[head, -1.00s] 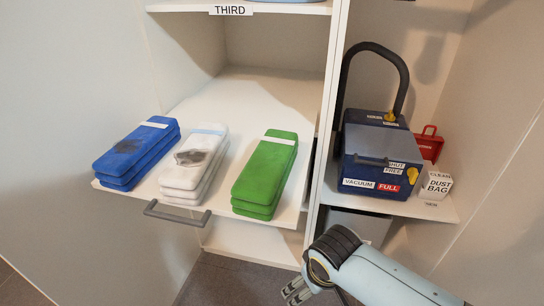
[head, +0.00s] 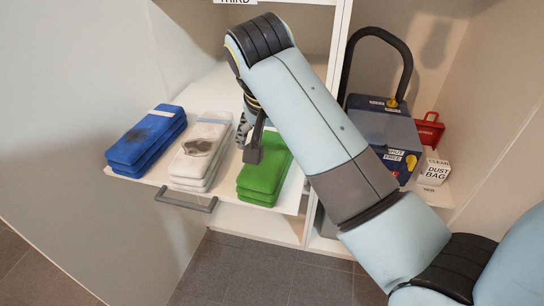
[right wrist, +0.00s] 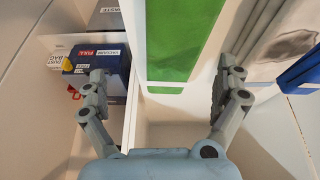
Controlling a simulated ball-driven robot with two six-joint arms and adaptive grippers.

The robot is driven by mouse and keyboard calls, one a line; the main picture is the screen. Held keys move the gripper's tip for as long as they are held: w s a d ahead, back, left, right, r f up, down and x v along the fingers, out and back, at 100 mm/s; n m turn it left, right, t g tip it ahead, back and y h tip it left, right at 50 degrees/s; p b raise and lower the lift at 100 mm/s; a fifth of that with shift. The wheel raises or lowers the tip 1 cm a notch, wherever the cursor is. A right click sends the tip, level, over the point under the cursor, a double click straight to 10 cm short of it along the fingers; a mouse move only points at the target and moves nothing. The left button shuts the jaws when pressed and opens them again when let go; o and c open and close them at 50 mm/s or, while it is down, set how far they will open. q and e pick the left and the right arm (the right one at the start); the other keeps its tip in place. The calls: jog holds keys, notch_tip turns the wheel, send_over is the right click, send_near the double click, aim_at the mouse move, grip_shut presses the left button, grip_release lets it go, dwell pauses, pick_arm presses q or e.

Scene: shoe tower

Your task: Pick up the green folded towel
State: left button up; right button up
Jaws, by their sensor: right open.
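The green folded towel (head: 262,178) lies on the pulled-out shelf, rightmost of three stacks, with its far part hidden behind my right arm in the head view. My right gripper (head: 248,143) is over the towel's far part and partly hidden by its own arm. In the right wrist view the open right gripper (right wrist: 160,85) has its fingers apart, with the green towel (right wrist: 182,45) and its white band between them. Nothing is held. I cannot tell whether the fingers touch the towel. My left gripper is not in view.
A white stained towel stack (head: 198,154) stands close to the left of the green one, then a blue stack (head: 147,138). The shelf (head: 150,178) has a grey handle (head: 186,200). A blue vacuum (head: 385,130) and dust bag box (head: 434,170) stand beyond the right divider.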

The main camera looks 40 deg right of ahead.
aim_at(271, 148)
jog(key=w, duration=0.2)
jog(key=w+r+m, duration=0.1)
jog(key=shift+a+r, duration=0.1)
jog(key=shift+a, duration=0.25)
jog(key=x, duration=0.4)
jog(key=shift+d+f, duration=0.25)
jog(key=shift+f, duration=0.05)
jog(key=x, duration=0.5)
jog(key=shift+d+f, duration=0.25)
jog(key=shift+f, duration=0.1)
jog(key=shift+s, duration=0.1)
jog(key=c, duration=1.2)
